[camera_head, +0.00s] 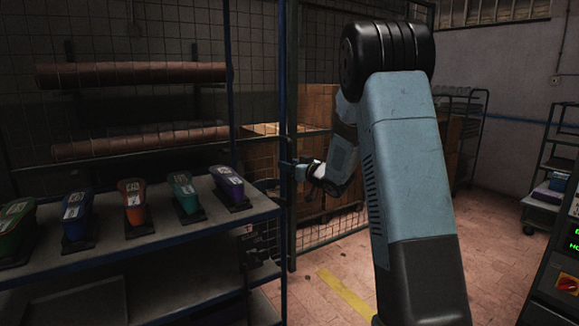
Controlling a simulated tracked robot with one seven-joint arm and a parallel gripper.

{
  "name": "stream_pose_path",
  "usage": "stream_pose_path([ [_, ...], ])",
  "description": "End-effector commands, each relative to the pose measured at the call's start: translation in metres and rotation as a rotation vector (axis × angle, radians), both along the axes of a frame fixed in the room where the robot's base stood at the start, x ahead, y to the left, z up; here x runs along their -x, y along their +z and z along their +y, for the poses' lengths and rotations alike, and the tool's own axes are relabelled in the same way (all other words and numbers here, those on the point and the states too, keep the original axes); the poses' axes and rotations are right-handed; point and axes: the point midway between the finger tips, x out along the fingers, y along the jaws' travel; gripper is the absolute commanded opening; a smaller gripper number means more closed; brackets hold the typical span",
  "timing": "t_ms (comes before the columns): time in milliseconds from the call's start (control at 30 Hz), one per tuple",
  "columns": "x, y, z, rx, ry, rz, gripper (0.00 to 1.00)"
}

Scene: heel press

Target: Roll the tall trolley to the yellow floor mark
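A tall dark trolley (546,196) with shelves and a visible caster stands at the right edge, partly cut off; I cannot be sure it is the one the task names. Another tall dark rack (484,115) stands against the back wall, partly behind my arm. The yellow floor mark (346,298) is a strip on the tiles at lower centre, partly hidden by my arm. My gripper (300,171) is at a blue upright (287,215) beside the mesh panel. Its fingers are small and dark, so contact and opening are unclear.
A blue-framed shelf (170,238) with several coloured shoe lasts (134,202) fills the left, with brown rolls (140,74) above. Mesh panels (335,215) stand before cardboard boxes (318,105). A control panel (562,275) is at lower right. Tiled floor (495,255) is clear right of my arm.

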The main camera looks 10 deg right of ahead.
Motion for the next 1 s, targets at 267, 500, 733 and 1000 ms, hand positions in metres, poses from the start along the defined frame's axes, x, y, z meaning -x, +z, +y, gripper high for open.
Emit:
stream_pose_path([
  [267,0.0001,0.0000,0.0003,0.000,0.000,0.000,0.13],
  [500,0.0001,0.0000,0.0003,0.000,0.000,0.000,0.00],
  [733,0.0000,0.0000,0.0004,0.000,0.001,0.000,0.00],
  [1000,-0.0062,-0.0002,0.0039,0.000,0.024,0.000,0.00],
])
